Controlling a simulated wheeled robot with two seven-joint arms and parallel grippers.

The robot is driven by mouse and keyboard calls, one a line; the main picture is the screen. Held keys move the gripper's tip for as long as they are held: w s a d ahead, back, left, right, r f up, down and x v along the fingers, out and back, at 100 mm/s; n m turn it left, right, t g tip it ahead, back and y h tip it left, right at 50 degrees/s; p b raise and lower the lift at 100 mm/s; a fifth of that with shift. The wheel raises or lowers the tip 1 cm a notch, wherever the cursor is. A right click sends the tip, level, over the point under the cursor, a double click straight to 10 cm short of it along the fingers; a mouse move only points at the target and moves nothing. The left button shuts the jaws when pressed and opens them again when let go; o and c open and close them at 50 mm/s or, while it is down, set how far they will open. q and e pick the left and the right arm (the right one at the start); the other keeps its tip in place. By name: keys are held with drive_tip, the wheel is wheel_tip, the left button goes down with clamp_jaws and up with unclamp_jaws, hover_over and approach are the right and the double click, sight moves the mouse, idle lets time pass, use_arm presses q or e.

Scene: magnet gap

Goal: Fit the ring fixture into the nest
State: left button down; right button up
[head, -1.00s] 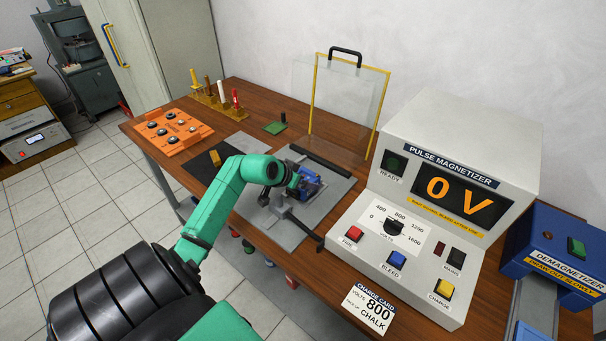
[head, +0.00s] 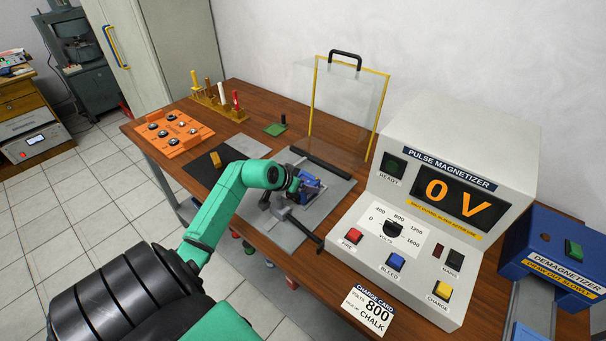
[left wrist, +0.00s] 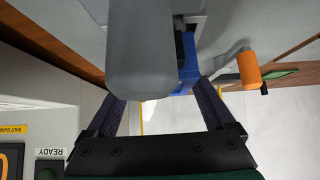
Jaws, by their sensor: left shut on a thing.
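My left gripper (head: 292,186) is over the grey plate (head: 333,207) in the middle of the bench. In the left wrist view its two dark fingers (left wrist: 165,105) are shut on a part between them. That part seems to be the ring fixture, with a blue piece (left wrist: 188,72) showing between the fingers. A large rounded grey body (left wrist: 140,55) hides much of it. In the head view the blue piece (head: 308,187) shows beside the fingers, low over the plate. The nest's opening is hidden, and I cannot tell whether the fixture touches it. My right gripper is out of view.
The pulse magnetizer (head: 465,130) stands close on the right. A clear guard with a yellow frame (head: 313,100) rises behind the plate. A grey arm with a dark end (head: 312,237) juts toward the front edge. An orange tray (head: 173,133) lies at the left.

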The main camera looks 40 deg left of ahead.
use_arm(q)
drive_tip(key=shift+f, duration=0.55)
unclamp_jaws()
drive_tip(key=shift+s, duration=0.15)
drive_tip(key=v, duration=1.4)
drive_tip(key=shift+s+r, duration=0.1)
drive_tip(key=shift+r, duration=0.15)
